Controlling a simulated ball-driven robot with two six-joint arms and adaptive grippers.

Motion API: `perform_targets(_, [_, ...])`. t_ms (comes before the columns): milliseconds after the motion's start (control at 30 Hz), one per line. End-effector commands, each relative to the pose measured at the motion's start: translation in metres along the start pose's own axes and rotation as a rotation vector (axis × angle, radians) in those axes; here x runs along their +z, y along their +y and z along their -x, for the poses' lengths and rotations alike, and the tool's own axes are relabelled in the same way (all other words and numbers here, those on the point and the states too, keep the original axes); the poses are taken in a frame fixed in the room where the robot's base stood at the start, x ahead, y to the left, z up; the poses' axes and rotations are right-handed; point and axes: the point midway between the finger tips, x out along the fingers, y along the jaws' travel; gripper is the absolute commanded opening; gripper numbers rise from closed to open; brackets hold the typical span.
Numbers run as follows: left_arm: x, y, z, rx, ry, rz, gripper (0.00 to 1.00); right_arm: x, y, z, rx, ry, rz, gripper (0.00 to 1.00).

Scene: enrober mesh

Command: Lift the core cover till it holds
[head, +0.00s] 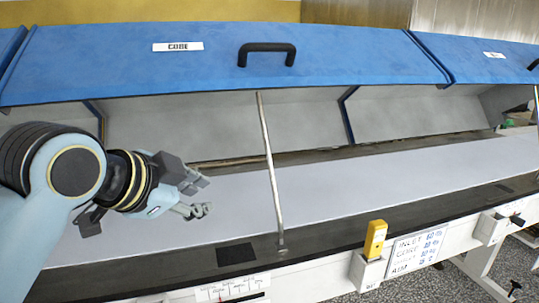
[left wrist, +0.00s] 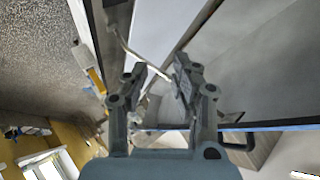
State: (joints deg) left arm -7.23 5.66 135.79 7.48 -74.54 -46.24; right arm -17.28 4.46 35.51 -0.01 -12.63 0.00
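The core cover (head: 345,63) is a blue lid labelled "CORE", raised at the front with an open gap below it. Its black handle (head: 268,48) is on the front face, with nothing gripping it. A thin metal rod (head: 270,165) stands from the dark front rail up to the cover's lower edge; whether it bears the cover, I cannot tell. My left gripper (head: 197,195) is in front of the gap, below the cover and left of the rod. In the left wrist view its fingers (left wrist: 158,84) are apart and empty, with the rod (left wrist: 145,58) beyond them. My right gripper is out of view.
Another blue cover (head: 490,62) adjoins on the right, also raised. A pale flat surface (head: 370,182) lies under the covers. A yellow device (head: 375,239) sits on the front frame near a printed label plate (head: 416,251).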

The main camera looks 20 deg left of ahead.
Motion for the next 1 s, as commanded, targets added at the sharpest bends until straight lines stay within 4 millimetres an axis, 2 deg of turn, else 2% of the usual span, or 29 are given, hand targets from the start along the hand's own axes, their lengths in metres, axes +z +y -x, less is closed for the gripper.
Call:
perform_targets(33, [-0.032, -0.030, -0.002, -0.067, 0.079, -0.107, 0.27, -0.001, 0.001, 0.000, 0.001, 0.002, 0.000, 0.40])
perform_targets(100, [-0.074, -0.069, 0.003, -0.172, 0.173, -0.277, 0.27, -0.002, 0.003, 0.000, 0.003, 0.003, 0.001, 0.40])
perform_targets(200, [-0.127, -0.117, 0.017, -0.325, 0.267, -0.490, 0.27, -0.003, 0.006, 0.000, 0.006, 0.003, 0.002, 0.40])
perform_targets(300, [-0.160, -0.146, 0.032, -0.439, 0.312, -0.631, 0.27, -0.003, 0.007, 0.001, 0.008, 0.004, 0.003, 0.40])
perform_targets(433, [-0.178, -0.163, 0.039, -0.504, 0.328, -0.707, 0.27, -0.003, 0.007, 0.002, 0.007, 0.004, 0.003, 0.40])
perform_targets(533, [-0.184, -0.167, 0.032, -0.508, 0.328, -0.715, 0.27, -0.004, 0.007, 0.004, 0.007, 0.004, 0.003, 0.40])
perform_targets(1000, [-0.221, -0.194, -0.038, -0.506, 0.327, -0.712, 0.27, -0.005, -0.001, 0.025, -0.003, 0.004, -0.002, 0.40])
